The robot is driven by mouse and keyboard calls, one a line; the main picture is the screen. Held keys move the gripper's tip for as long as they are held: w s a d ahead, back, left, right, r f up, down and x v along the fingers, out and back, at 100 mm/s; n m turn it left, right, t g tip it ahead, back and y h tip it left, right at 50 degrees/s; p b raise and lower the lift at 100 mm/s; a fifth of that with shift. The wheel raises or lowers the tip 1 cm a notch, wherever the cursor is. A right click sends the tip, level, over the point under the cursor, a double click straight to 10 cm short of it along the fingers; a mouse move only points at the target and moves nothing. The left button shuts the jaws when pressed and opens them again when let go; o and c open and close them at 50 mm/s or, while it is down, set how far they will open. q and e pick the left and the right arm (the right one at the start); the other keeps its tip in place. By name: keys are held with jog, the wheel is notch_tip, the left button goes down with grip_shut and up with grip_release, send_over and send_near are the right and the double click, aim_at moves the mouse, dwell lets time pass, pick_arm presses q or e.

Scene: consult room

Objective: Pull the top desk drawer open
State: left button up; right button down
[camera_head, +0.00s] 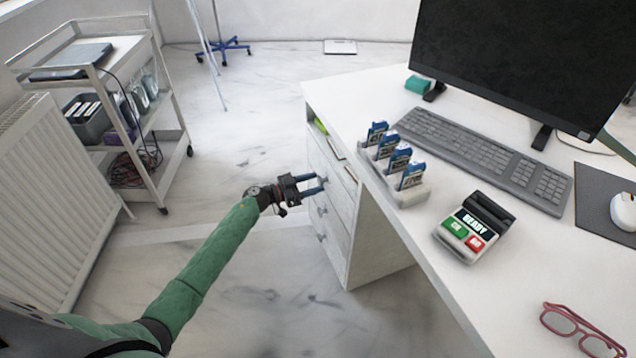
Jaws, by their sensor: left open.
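The white desk (375,95) stands at the right, with a drawer unit under its left end. The top drawer (318,159) shows its front below an open shelf slot and looks closed. Lower drawer fronts with small grey knobs (321,238) show beneath it. My left gripper (325,184) is open, its two blue fingers pointing right at the drawer fronts, close to the upper part of the unit. The fingers hide part of the front there, and I cannot tell whether they touch a knob. My right gripper is out of view.
On the desk are a holder with blue packs (408,190), a card terminal (472,228), a keyboard (490,160), a monitor (520,60) and red glasses (580,330). A white trolley (150,75) and radiator (50,200) stand left. The floor before the drawers is clear.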

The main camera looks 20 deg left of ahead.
pick_arm(q)
jog(key=shift+x, duration=1)
grip_shut()
jog(key=shift+a, duration=0.1)
